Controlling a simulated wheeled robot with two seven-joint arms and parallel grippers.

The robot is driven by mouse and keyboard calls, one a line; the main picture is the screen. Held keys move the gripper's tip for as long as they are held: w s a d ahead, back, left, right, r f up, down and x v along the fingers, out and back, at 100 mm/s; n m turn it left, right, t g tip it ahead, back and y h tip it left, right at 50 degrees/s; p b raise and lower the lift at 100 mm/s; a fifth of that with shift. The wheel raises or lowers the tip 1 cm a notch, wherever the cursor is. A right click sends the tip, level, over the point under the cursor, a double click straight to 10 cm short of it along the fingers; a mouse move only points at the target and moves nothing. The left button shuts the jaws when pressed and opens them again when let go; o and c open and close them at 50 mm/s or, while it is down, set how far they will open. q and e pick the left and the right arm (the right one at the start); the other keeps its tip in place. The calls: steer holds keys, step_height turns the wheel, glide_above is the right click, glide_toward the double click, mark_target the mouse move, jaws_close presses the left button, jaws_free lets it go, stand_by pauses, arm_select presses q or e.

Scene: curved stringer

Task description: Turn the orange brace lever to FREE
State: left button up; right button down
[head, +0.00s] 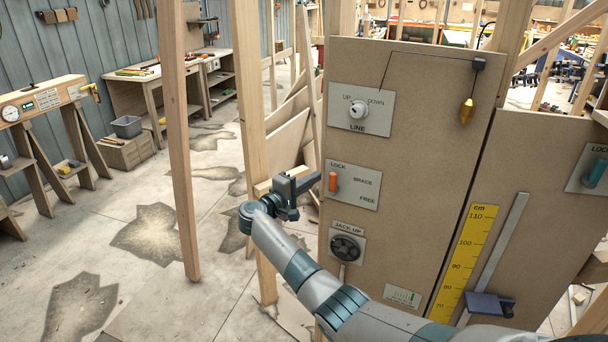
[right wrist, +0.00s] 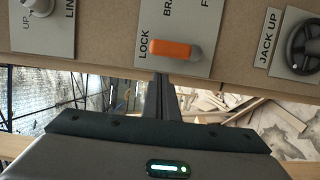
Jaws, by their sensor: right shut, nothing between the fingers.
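The orange brace lever (head: 333,182) stands upright on a pale plate (head: 366,198) marked LOCK, BRACE and FREE. It sits at the plate's left side, just under the word LOCK. In the right wrist view the lever (right wrist: 174,50) lies crosswise just beyond my fingertips, beside LOCK. My right gripper (head: 315,182) is at the left edge of the board, close to the lever. Its fingers (right wrist: 163,80) are together with nothing between them. Whether they touch the lever I cannot tell. My left gripper is not in view.
A LINE knob (head: 358,109) is above the lever plate, and a JACK UP wheel (head: 345,247) is below. A brass plumb bob (head: 467,111) hangs to the right. A yellow cm scale (head: 465,262) is lower right. A wooden post (head: 250,120) stands left of my gripper.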

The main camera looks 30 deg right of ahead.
mark_target(334, 183)
steer(key=shift+s+d+p, duration=0.55)
steer(key=shift+s+p, duration=0.15)
steer(key=shift+s, duration=0.2)
steer(key=shift+d, duration=0.1)
